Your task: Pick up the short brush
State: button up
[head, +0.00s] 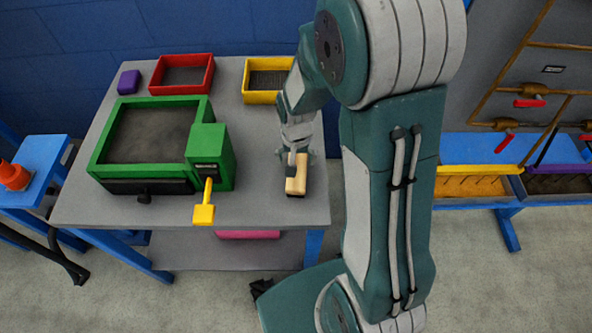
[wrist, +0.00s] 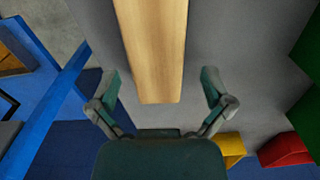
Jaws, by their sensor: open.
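The short brush (head: 297,178) is a light wooden block with a dark underside, lying on the grey table near its right front edge. In the wrist view the brush (wrist: 154,48) runs from the top edge of the picture to a near end between my fingers. My gripper (head: 296,156) is at the far end of the brush in the head view, pointing down. In the wrist view my gripper (wrist: 159,82) is open, one finger on each side of the wood with a gap on both sides. Whether the fingertips reach below the brush's top is unclear.
A green tray (head: 100,150) with a green box (head: 210,150) and yellow handle (head: 204,213) stands left on the grey table (head: 255,205). A red bin (head: 182,58), yellow bin (head: 262,97) and purple block (head: 129,82) are at the back. Table around the brush is clear.

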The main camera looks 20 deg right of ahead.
aim_at(297, 163)
jog(key=shift+d+f, duration=0.2)
jog(key=shift+f, duration=1.1)
jog(key=c, duration=1.1)
jog(key=shift+c, duration=0.2)
notch_tip(297, 163, up, 10)
jog(key=shift+r, duration=0.1)
